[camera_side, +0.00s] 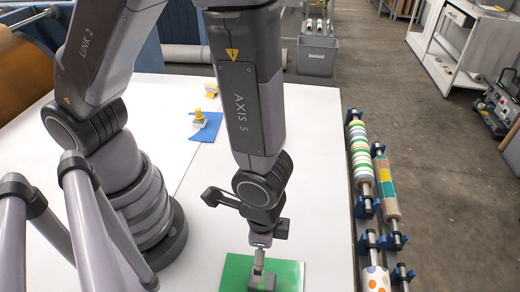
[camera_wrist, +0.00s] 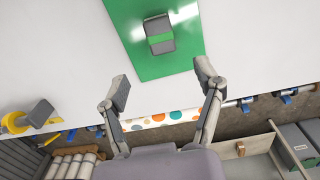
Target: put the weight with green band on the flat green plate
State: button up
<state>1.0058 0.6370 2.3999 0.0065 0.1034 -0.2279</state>
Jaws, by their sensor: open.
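The weight with green band (camera_wrist: 159,36) is a grey block with a green stripe across its middle. In the wrist view it sits on the flat green plate (camera_wrist: 182,66), inside the plate's edges. The plate also shows at the bottom of the side view (camera_side: 292,270), below the end of my arm. My gripper (camera_wrist: 163,77) is open and empty, its two fingers apart. The weight lies beyond the fingertips in the wrist view, apart from both fingers. In the side view my gripper (camera_side: 259,262) partly covers the plate, and the weight is hard to separate from the fingers.
A blue plate (camera_side: 212,128) with a yellow-and-grey object (camera_side: 198,117) at it lies farther back on the white table (camera_side: 320,180). Patterned rollers (camera_side: 358,150) on blue holders line the table's right edge. The table between is clear.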

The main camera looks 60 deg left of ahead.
jog(key=w+a+r+n+t+h, duration=0.15)
jog(key=w+a+r, duration=0.35)
jog(key=r, duration=0.5)
jog(key=w+a+r+n+t, duration=0.1)
jog(key=w+a+r+n, duration=0.2)
jog(key=a+r, duration=0.6)
jog(key=s+a+r+n+t+y, duration=0.1)
jog(key=s+a+r+n+t, duration=0.2)
jog(key=s+a+r, duration=0.5)
jog(key=a+r+n, duration=0.1)
jog(key=a+r, duration=0.1)
jog(key=a, duration=0.1)
jog(key=shift+s+r, duration=0.15)
jog(key=shift+s, duration=0.25)
